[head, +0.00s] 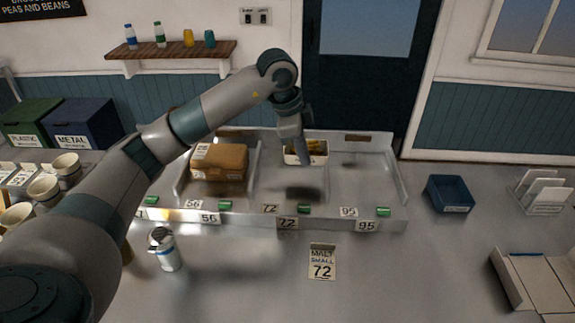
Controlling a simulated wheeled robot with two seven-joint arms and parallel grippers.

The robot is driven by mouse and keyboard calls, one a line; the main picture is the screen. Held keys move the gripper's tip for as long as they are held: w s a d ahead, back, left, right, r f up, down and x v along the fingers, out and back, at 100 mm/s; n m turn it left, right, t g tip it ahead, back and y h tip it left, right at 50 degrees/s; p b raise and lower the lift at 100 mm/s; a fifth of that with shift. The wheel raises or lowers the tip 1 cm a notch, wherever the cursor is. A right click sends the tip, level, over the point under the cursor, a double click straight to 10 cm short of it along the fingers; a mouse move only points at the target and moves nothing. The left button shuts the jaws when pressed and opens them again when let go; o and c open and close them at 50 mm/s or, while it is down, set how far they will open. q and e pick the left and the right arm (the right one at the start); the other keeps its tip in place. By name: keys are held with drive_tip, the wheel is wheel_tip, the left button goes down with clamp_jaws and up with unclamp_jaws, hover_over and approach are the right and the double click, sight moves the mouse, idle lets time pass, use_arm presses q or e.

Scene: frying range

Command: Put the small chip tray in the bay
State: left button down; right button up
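The small chip tray (317,159) is white with golden chips in it, at the back of the middle bay in the metal rack (255,195). My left gripper (303,160) points down at the tray's near side and overlaps it. The fingers look closed on its wall, though their tips are hard to make out. A dark shadow lies apart from the tray on the bay floor, so the tray appears to hang above it. The middle bay carries a 72 label (287,223). My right gripper is not in view.
A brown box (219,161) fills the left bay, labelled 56. The right bay, labelled 95 (367,226), looks empty. A card reading "malt small 72" (322,262) stands in front.

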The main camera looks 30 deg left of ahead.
sight(288, 163)
use_arm(q)
drive_tip(key=a+f, duration=0.1)
drive_tip(key=a, duration=0.1)
drive_tip(key=s+a+f+p, duration=0.1)
drive_tip(key=a, duration=0.1)
drive_tip(key=shift+f, duration=0.2)
drive_tip(key=shift+f+p, duration=0.5)
drive_tip(key=shift+p, duration=0.05)
wheel_tip(288, 163, down, 3)
drive_tip(key=shift+r+p, duration=0.1)
drive_tip(key=shift+p, duration=0.6)
drive_tip(key=c, duration=2)
unclamp_jaws()
drive_tip(key=shift+f, duration=0.2)
drive_tip(key=shift+c, duration=0.2)
